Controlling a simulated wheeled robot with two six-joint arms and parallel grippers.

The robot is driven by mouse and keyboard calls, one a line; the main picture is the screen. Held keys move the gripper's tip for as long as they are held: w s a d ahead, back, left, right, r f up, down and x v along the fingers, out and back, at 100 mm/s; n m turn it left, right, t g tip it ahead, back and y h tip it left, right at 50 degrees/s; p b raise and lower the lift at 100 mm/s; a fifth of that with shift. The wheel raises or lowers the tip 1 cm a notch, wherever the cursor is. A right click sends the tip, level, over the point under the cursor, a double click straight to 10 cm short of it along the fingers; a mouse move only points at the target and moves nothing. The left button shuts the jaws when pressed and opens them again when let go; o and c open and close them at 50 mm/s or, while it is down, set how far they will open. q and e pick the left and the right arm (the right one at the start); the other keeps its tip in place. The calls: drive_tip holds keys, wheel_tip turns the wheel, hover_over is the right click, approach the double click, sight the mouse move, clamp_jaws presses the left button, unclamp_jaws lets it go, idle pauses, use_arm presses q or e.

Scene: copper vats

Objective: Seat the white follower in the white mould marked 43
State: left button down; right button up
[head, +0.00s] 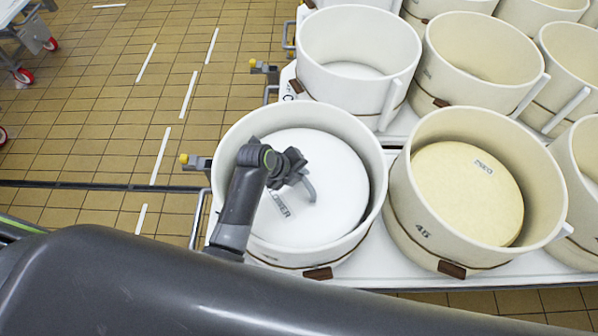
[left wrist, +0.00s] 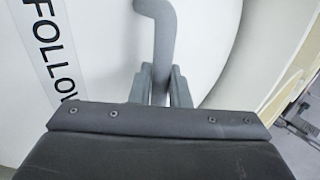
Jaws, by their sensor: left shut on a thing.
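The white follower (head: 328,175) is a round white disc with a grey bent handle and a printed label. It lies within the rim of the front-left white mould (head: 372,143). I cannot read a number on this mould, nor tell whether the disc rests fully level. My left gripper (head: 299,178) is over the disc and shut on its handle (head: 310,190). In the left wrist view the handle (left wrist: 163,35) rises between the fingers (left wrist: 160,85), with the follower's lettering (left wrist: 45,45) beside it. My right gripper is not in view.
A cream mould marked 46 (head: 405,205), holding a cream disc (head: 468,195), stands close on the right. An empty white mould (head: 385,45) and several cream moulds stand behind on a white table (head: 398,130). Tiled floor (head: 110,100) is open at the left.

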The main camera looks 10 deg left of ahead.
use_arm(q)
drive_tip(key=shift+w+f+b, duration=0.1)
drive_tip(key=shift+f+b, duration=0.3)
drive_tip(key=shift+f, duration=0.1)
idle(0.5)
drive_tip(key=c, duration=1.3)
unclamp_jaws()
drive_tip(key=shift+s+f, duration=0.2)
drive_tip(key=v, duration=1.7)
drive_tip(key=shift+r, duration=0.35)
